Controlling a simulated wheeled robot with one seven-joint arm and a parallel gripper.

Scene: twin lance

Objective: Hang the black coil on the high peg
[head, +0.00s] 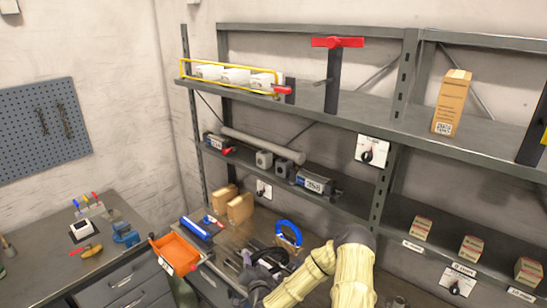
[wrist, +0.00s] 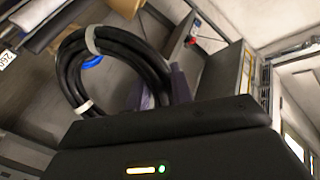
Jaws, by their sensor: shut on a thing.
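The black coil (wrist: 72,62), bound with pale ties, shows large in the wrist view. My gripper (wrist: 160,88) is shut on its right side, with purplish fingers around the strands. In the head view the coil (head: 272,256) is a dark loop low in the middle, partly mixed with other dark shapes. My gripper (head: 258,288) is low there, at the end of my pale arm, and its fingertips are hard to make out. A short grey peg (head: 321,82) sticks out from a dark red-topped post (head: 332,85) on the upper shelf, well above the coil.
A blue ring (head: 289,233) stands behind the coil. An orange bin (head: 175,252) is to the left. The upper shelf (head: 385,112) holds a yellow-framed rack (head: 232,78) and a cardboard box (head: 452,102). The lower shelf (head: 345,205) holds dark devices. Wall space above the shelf is clear.

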